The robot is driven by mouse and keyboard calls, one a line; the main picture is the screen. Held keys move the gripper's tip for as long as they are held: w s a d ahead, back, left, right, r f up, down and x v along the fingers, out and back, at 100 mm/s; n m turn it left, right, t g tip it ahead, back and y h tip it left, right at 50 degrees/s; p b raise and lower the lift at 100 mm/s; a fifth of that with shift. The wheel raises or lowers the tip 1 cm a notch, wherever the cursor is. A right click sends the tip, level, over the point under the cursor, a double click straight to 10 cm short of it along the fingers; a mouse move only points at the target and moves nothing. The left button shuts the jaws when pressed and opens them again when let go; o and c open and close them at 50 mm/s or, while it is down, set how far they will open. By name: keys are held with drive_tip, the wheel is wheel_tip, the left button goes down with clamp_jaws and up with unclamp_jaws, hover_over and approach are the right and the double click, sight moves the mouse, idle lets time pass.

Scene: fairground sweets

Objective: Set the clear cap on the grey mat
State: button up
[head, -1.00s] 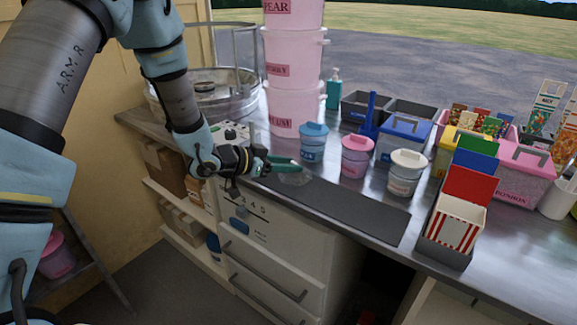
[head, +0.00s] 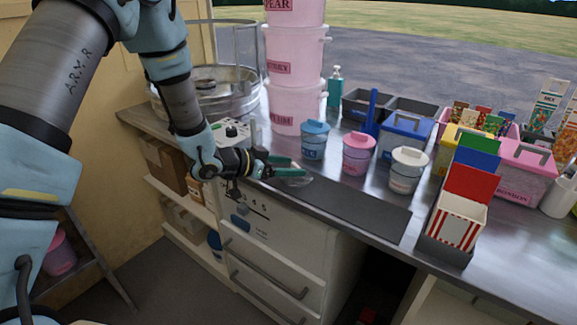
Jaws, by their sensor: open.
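The clear cap (head: 294,181) is a low see-through dome at the left end of the grey mat (head: 362,207), a long dark strip along the counter's front edge. My gripper (head: 290,171) is at that end, with its green fingers just above and behind the cap. The jaws are open, and the cap appears to rest on the mat, below the fingers. The fingers partly cover the cap's far side, and I cannot tell whether they touch it.
Blue (head: 314,140), pink (head: 357,153) and white (head: 408,170) lidded tubs stand behind the mat. A striped popcorn box (head: 458,221) stands at its right end. Stacked pink buckets (head: 294,72) rise behind my gripper. The mat's middle and right are clear.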

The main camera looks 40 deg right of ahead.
drive_tip(key=shift+r, duration=0.2)
drive_tip(key=shift+w+a, duration=0.1)
drive_tip(key=shift+a, duration=0.2)
drive_tip(key=b+v, duration=0.2)
drive_tip(key=v, duration=0.9)
drive_tip(key=shift+a+r, duration=0.15)
